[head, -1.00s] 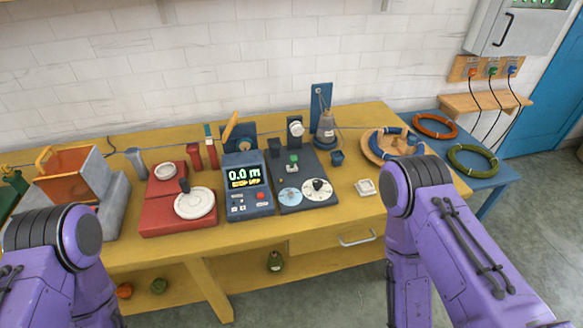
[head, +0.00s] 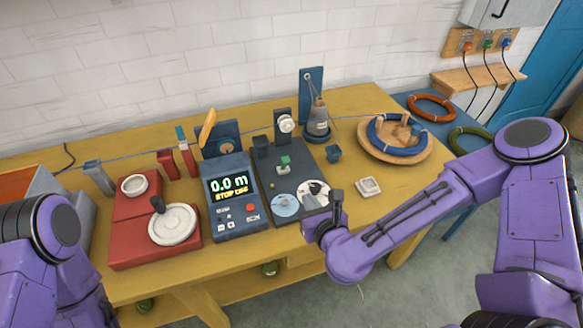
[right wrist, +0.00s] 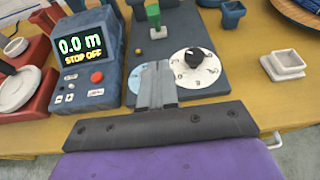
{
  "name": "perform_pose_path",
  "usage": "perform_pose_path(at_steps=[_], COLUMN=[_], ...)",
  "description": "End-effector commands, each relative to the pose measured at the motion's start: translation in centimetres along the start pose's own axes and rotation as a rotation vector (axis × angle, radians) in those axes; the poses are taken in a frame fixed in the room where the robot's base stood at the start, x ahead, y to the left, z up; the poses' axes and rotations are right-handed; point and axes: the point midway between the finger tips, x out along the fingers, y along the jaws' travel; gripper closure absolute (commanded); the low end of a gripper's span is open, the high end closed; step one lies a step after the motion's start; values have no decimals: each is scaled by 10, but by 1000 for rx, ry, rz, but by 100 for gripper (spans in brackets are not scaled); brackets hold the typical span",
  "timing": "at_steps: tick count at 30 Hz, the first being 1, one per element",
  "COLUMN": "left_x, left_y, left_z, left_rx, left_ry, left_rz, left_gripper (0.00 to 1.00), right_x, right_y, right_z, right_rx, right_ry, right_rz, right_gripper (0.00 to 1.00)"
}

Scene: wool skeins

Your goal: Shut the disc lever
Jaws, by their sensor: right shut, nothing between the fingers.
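An orange lever (head: 208,127) stands raised and tilted at the back of the table, by a dark blue plate with a round brown disc (head: 225,146); it looks like the disc lever. A blue yarn line runs past it. My right gripper (head: 316,199) is shut and empty over the front of the dark panel (head: 281,170), well to the right of and nearer than the lever. In the right wrist view its fingertips (right wrist: 156,75) lie between the light blue dial (right wrist: 143,79) and the white dial (right wrist: 194,70). The lever is outside that view. My left gripper is not in view.
A counter box (head: 231,196) reading 0.0 m and STOP OFF stands between the lever and me. A red base with a white crank wheel (head: 174,225) is to its left. A white square dish (head: 368,187) and a wooden tray with blue yarn (head: 425,152) are at right.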

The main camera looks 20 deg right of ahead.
Motion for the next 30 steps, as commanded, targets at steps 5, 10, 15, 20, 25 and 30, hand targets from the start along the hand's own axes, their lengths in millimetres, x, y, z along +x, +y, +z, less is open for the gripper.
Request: perform_pose_path(at_steps=[5,10,15,20,25,30], left_x=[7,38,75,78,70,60], left_y=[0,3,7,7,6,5], left_z=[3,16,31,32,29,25], left_rx=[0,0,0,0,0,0], left_ry=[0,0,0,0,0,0], left_rz=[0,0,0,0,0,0], left_gripper=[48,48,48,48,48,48], right_x=[4,17,28,50,86,113], right_y=[4,2,2,2,2,3], right_z=[-3,-10,-12,-3,0,15], right_rx=[-6,-7,-6,-9,-9,-8], right_ry=[2,-1,-1,4,5,3], right_rz=[6,-2,0,3,3,4], right_gripper=[100,100,100,100,100,100])
